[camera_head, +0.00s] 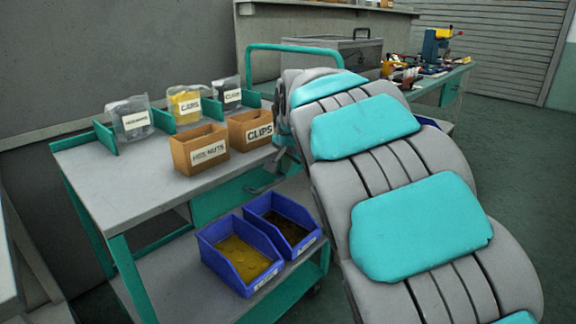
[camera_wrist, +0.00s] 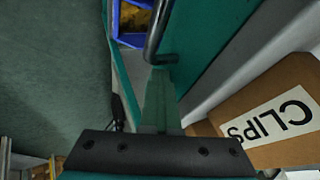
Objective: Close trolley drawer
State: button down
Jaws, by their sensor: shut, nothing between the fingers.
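The trolley (camera_head: 110,185) has a grey top and a teal frame and stands left of my arm in the head view. Below its top is a teal drawer front (camera_head: 222,201), partly hidden by my arm. The drawer front also shows in the wrist view (camera_wrist: 212,45), beside the grey top edge. A dark bar handle (camera_wrist: 156,30) runs along it, its bent end close to my fingertips. My gripper (camera_wrist: 160,75) is shut and empty at the handle's end; I cannot tell whether it touches. In the head view my arm mostly hides the gripper. How far the drawer is out is unclear.
On the trolley top stand a hex-nuts box (camera_head: 199,149), a clips box (camera_head: 250,130) and bagged parts (camera_head: 130,118). Two blue bins (camera_head: 240,255) (camera_head: 282,225) sit on the lower shelf. A cluttered bench (camera_head: 440,75) stands behind my arm. Floor at right is clear.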

jog(key=shift+w+a+r, duration=0.1)
jog(key=shift+a+r, duration=0.05)
jog(key=s+d+r+b, duration=0.2)
jog(key=s+d+r, duration=0.3)
jog(key=s+r, duration=0.3)
jog(key=s+d+f+n+g, duration=0.2)
jog(key=s+d+f, duration=0.3)
jog(key=s, duration=0.8)
jog(key=s+d+f+n+g+h, duration=0.1)
jog(key=s+d+f+g, duration=0.3)
jog(key=s+f, duration=0.7)
jog(key=s+d+f+n+g, duration=0.3)
jog(key=s+d+f, duration=0.3)
jog(key=s, duration=1)
notch_tip(320, 180, down, 3)
jog(key=shift+d+f+h, duration=0.1)
jog(key=shift+d+h, duration=0.2)
jog(key=shift+d, duration=0.1)
jog(key=shift+s, duration=0.1)
